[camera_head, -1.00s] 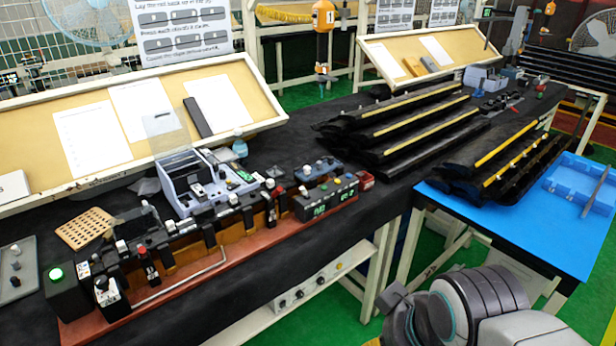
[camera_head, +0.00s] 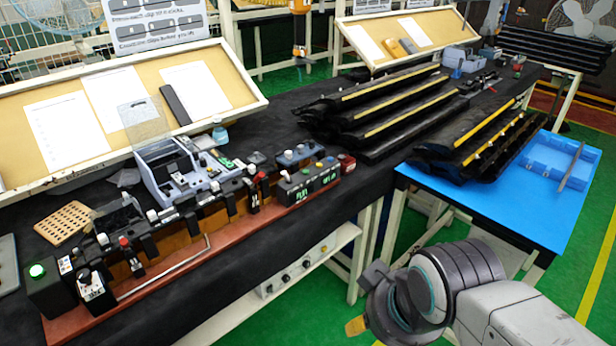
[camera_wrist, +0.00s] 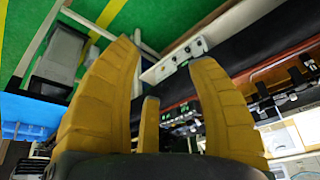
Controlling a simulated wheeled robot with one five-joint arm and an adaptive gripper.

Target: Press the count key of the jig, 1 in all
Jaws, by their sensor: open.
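The jig (camera_head: 187,262) is a long reddish-brown base with black clamps, a metal rod and several knobs, on the black-topped bench. At its right end are dark boxes with green displays (camera_head: 297,197) and small coloured buttons on top. I cannot tell which button is the count key. A box with a lit green button (camera_head: 37,271) stands at its left end. My gripper (camera_head: 357,325) shows only a yellow fingertip in the head view, in front of the bench and apart from the jig. In the wrist view, its yellow fingers (camera_wrist: 150,95) are spread and empty; part of the jig (camera_wrist: 290,92) shows at right.
A blue-topped table (camera_head: 500,215) with black trim strips and a blue tray (camera_head: 548,160) stands at right. A control panel with knobs (camera_head: 290,278) sits below the bench edge. A grey-white machine (camera_head: 170,172) stands behind the jig. Green floor is clear beside my arm.

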